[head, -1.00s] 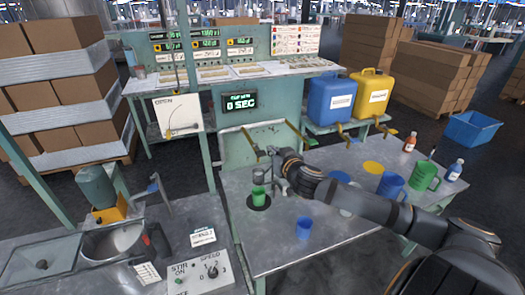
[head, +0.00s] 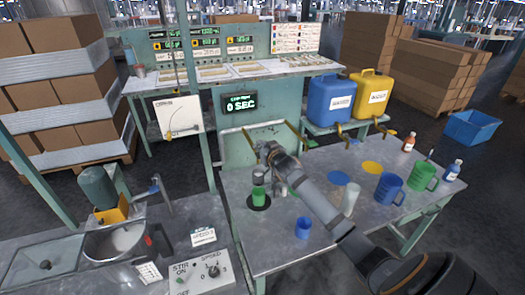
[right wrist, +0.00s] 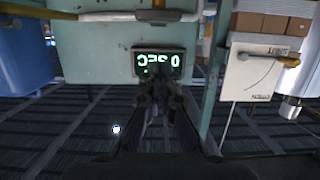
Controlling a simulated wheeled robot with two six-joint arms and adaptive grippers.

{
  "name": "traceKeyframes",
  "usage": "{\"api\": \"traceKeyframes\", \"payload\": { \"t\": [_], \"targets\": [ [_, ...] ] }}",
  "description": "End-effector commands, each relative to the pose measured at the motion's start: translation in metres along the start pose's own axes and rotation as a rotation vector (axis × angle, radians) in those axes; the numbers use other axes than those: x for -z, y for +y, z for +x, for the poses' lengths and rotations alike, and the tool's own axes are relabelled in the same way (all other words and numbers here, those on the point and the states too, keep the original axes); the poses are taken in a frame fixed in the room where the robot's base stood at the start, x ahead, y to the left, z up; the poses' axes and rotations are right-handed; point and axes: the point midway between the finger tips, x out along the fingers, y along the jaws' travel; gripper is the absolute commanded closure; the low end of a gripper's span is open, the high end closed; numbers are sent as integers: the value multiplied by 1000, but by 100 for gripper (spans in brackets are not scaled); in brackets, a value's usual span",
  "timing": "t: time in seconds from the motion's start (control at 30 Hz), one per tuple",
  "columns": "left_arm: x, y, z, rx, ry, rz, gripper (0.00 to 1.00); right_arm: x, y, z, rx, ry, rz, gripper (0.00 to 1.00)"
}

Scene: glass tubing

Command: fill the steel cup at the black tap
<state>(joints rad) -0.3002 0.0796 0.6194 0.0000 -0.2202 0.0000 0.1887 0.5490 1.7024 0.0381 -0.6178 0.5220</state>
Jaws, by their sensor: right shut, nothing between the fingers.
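My right gripper (head: 262,158) is over the far left part of the right-hand table, just above a clear container with green contents (head: 258,192) on a black disc. The gripper is shut and empty; its dark fingers also show in the right wrist view (right wrist: 155,100). A pale grey cylinder (head: 351,198) stands on the table right of my forearm; I cannot tell whether it is the steel cup. A small grey object (head: 281,189) is partly hidden beside my arm. I cannot make out a clearly black tap. My left gripper is not in view.
A blue cup (head: 303,228) stands near the front. A blue mug (head: 389,188) and a green mug (head: 422,177) stand at right. Blue (head: 332,98) and yellow (head: 370,93) canisters with taps stand behind. A timer (head: 240,104) reads 0 SEC. A metal bowl (head: 117,243) is at left.

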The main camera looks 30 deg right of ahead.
Motion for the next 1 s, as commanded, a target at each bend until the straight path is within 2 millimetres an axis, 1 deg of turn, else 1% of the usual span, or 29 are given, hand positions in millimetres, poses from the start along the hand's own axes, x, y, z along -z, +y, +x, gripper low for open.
{"api": "traceKeyframes", "payload": {
  "t": [0.03, 0.2, 0.33, 0.67, 0.77, 0.9, 1.0],
  "targets": [
    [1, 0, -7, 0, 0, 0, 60, -11, 1, 0, -2, -12, -2, 100],
    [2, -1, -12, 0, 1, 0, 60, -30, 1, 4, -2, -9, -2, 100],
    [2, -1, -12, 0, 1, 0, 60, -36, 1, 6, -2, -7, -4, 100],
    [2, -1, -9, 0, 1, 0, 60, -38, 1, 6, -2, -4, -4, 100],
    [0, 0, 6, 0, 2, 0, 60, -46, 2, 9, -3, 19, -4, 100],
    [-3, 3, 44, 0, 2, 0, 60, -59, 2, 13, -4, 91, -5, 100],
    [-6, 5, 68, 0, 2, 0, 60, -63, 2, 15, -4, 142, -5, 100]
  ]
}}
